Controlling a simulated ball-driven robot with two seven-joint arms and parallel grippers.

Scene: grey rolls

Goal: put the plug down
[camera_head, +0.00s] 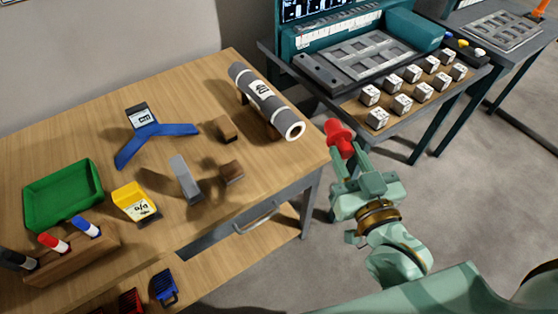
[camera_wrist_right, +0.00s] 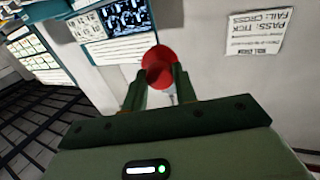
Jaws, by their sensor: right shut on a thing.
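The red plug (camera_head: 340,134) is held at the tips of my right gripper (camera_head: 349,160), in the air just off the right edge of the wooden table (camera_head: 90,118). The right wrist view shows the plug (camera_wrist_right: 158,66) as a round red face between the two green fingers of the gripper (camera_wrist_right: 160,88). The grey roll (camera_head: 265,100) with a white label lies at the table's back right, its near end open and close to the plug. The plug is apart from the roll. My left gripper is not in view.
A green tray (camera_head: 64,222), a blue three-armed piece (camera_head: 158,131), a yellow labelled block (camera_head: 135,202), a grey upright block (camera_head: 186,180) and a marker rack (camera_head: 75,262) occupy the table. Small wooden blocks (camera_head: 222,128) sit near the roll. A bench (camera_head: 350,108) with several white cubes stands behind right.

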